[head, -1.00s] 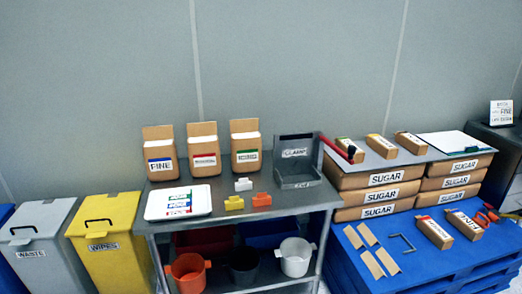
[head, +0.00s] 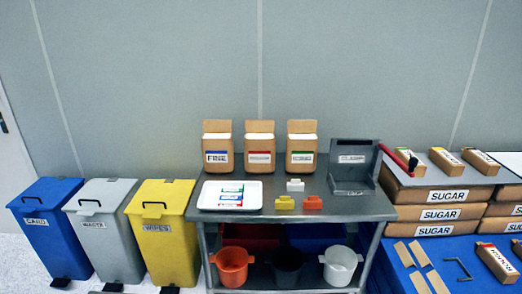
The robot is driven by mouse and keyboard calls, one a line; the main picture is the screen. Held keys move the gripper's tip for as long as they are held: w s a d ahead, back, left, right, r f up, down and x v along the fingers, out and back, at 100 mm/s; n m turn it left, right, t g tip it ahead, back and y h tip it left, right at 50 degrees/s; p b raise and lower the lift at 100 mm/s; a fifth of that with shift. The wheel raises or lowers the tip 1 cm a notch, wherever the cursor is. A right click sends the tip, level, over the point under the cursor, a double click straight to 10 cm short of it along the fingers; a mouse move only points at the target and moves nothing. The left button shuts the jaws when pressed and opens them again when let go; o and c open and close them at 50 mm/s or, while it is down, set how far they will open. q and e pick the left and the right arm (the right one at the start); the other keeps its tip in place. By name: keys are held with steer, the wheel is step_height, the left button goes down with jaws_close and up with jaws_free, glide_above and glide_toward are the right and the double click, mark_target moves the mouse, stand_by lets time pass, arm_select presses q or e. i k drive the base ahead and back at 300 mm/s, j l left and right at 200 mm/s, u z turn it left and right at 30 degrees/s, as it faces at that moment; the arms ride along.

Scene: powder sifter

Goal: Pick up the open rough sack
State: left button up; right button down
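Three open brown sacks stand upright in a row at the back of the metal table. The left one (head: 217,145) has a blue-topped label that reads FINE. The middle one (head: 259,145) has a red-topped label and the right one (head: 302,145) a green-topped label. The small print on these two is too blurred to read, so I cannot tell by its words which is the rough sack. All three have a raised back flap and something white at the top. Neither of my grippers is in view.
On the metal table (head: 375,208) are a white tray (head: 255,204), small white, yellow and orange blocks, and a grey scoop-like stand (head: 352,178). Blue (head: 50,225), grey (head: 108,230) and yellow (head: 165,235) bins stand left. Sugar sacks (head: 430,197) and a blue platform (head: 480,272) are right.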

mark_target(259, 148)
steer(key=i+z, duration=0.25)
steer(key=i, duration=0.7)
steer(key=i+j+z, duration=0.1)
steer(key=i+z, duration=0.15)
steer(key=i, duration=0.7)
